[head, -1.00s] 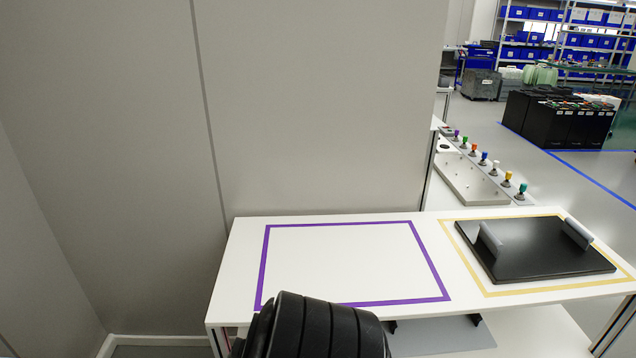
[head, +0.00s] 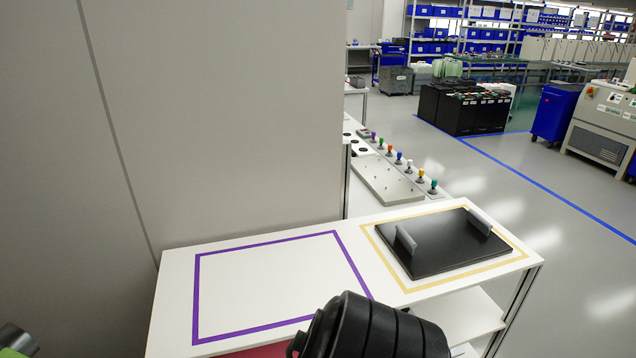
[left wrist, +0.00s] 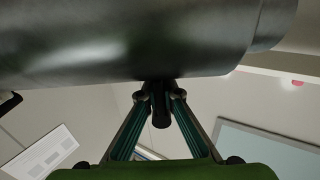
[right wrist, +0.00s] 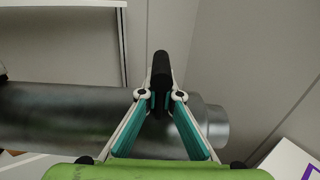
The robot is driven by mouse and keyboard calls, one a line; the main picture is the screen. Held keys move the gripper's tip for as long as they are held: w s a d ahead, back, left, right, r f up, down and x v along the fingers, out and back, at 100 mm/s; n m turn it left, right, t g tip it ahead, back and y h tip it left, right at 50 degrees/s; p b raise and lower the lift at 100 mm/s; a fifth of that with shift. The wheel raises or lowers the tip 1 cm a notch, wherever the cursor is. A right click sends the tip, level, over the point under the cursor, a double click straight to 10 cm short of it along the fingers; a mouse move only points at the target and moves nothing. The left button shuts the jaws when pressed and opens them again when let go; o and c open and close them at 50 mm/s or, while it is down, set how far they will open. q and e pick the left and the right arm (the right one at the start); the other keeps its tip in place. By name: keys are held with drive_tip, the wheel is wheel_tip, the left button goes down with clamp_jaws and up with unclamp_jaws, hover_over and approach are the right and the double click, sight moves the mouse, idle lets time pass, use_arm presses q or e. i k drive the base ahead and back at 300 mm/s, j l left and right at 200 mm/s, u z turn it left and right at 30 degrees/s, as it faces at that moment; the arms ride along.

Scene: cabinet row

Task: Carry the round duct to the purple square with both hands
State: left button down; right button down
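The round duct is a smooth, dark grey metal cylinder. It fills the top of the left wrist view (left wrist: 110,45) and lies across the right wrist view (right wrist: 60,115), with a narrower end at right. The purple square (head: 270,240) is an outline on the white table, with a bare inside. Neither gripper's fingertips show in the head view.
A black tray (head: 450,248) with two grey handles sits inside a yellow outline (head: 405,287) on the table's right. A tall grey panel (head: 220,120) stands behind and left of the table. Open floor (head: 545,205) lies at the right.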

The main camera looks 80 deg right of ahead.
sight(277, 277)
drive_tip(key=z, duration=0.5)
drive_tip(key=k+z, duration=0.15)
drive_tip(key=z, duration=0.85)
drive_tip(key=k+l+z, duration=0.1)
drive_tip(key=z, duration=0.4)
